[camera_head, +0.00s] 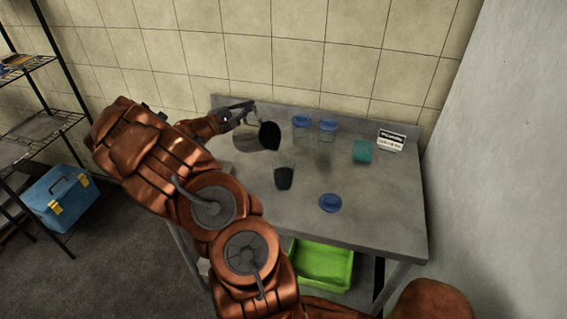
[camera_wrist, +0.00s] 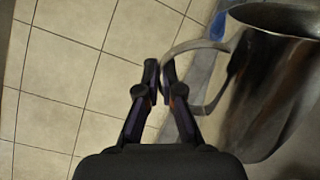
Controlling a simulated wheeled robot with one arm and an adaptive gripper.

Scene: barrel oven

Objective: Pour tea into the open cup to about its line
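A grey metal pitcher (camera_head: 250,140) is held above the left part of the table, tilted with its dark mouth to the right. It also fills the right side of the wrist view (camera_wrist: 272,90). My gripper (camera_head: 240,113) is at its handle; in the wrist view the fingertips (camera_wrist: 160,70) are closed on the handle (camera_wrist: 212,92). The open cup (camera_head: 284,177) stands upright on the table, below and right of the pitcher. Its lower part is dark, like tea; its upper wall is clear and faint. No stream shows between them. The cup's line is too small to see.
Two clear cups with blue lids (camera_head: 301,122) (camera_head: 328,125) stand at the back of the metal table (camera_head: 385,205). A loose blue lid (camera_head: 330,203) lies at front. A teal sponge (camera_head: 361,151) and a small sign (camera_head: 391,140) are at right. The front right is clear.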

